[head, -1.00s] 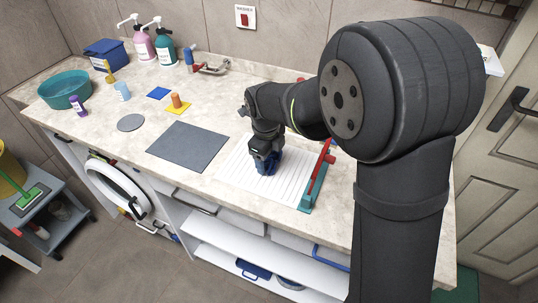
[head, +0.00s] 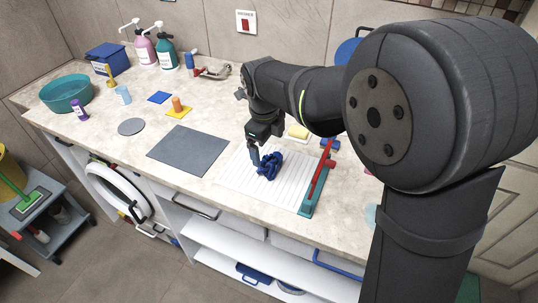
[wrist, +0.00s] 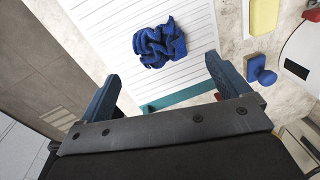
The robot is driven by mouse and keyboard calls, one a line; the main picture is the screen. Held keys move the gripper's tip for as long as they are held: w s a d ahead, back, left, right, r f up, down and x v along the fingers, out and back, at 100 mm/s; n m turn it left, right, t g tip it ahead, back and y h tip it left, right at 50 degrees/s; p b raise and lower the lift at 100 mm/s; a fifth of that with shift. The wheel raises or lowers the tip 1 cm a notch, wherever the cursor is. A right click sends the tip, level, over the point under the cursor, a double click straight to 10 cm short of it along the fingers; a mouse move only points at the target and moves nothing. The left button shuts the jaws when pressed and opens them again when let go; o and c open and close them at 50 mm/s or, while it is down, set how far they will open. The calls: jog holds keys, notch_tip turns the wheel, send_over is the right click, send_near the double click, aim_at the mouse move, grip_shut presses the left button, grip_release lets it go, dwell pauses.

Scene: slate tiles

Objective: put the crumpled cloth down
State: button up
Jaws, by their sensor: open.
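The crumpled cloth (head: 268,166) is dark blue and lies bunched on the white ribbed board (head: 236,173). In the wrist view the cloth (wrist: 160,43) lies beyond the fingertips, apart from both, with the ribbed board (wrist: 195,68) around it. My gripper (head: 259,156) is just left of and behind the cloth in the head view. In the wrist view my gripper (wrist: 161,68) shows its two blue fingers spread wide with nothing between them.
A teal and red bar (head: 318,177) runs along the board's right edge. A yellow sponge (head: 298,131) and a blue item (head: 330,143) lie behind. A grey mat (head: 188,150) lies left. Bare counter (head: 120,150) shows further left.

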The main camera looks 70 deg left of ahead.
aim_at(270, 160)
jog(key=r, duration=0.4)
jog(key=shift+s+d+r, duration=0.2)
jog(key=shift+s+r, duration=0.05)
jog(key=shift+r, duration=0.15)
jog(key=shift+f, duration=0.1)
jog(key=f, duration=0.8)
jog(key=w+a+f, duration=0.1)
jog(key=f, duration=0.3)
jog(key=shift+w, duration=0.1)
notch_tip(270, 160, up, 3)
jog(key=shift+f, duration=0.2)
jog(key=shift+r, duration=0.55)
